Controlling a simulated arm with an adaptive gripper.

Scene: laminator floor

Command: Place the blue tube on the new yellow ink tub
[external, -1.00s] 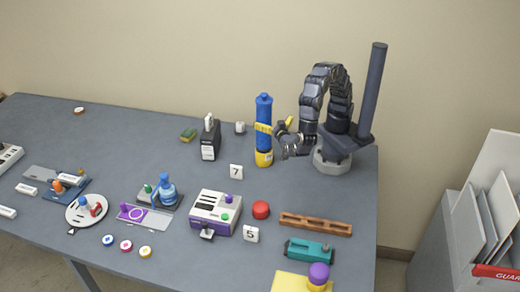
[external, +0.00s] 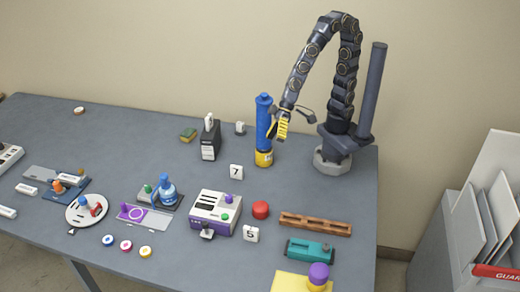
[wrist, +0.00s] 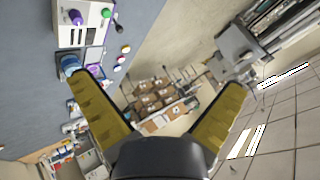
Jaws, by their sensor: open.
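The blue tube (external: 263,118) stands about upright on the yellow ink tub (external: 264,159), near the back right of the table. The tub has a pale label on its front. My gripper (external: 280,127) is just right of the tube, at the height of its middle, and its yellow fingers point down. The external view does not show clearly whether a finger touches the tube. In the wrist view my gripper (wrist: 160,82) has its yellow fingers spread wide with nothing between them. I cannot make out the tube or the tub in the wrist view.
A red round piece (external: 261,210), a brown slotted rail (external: 315,224) and a white and purple machine (external: 215,211) lie nearer the front. Bare table surrounds the tub.

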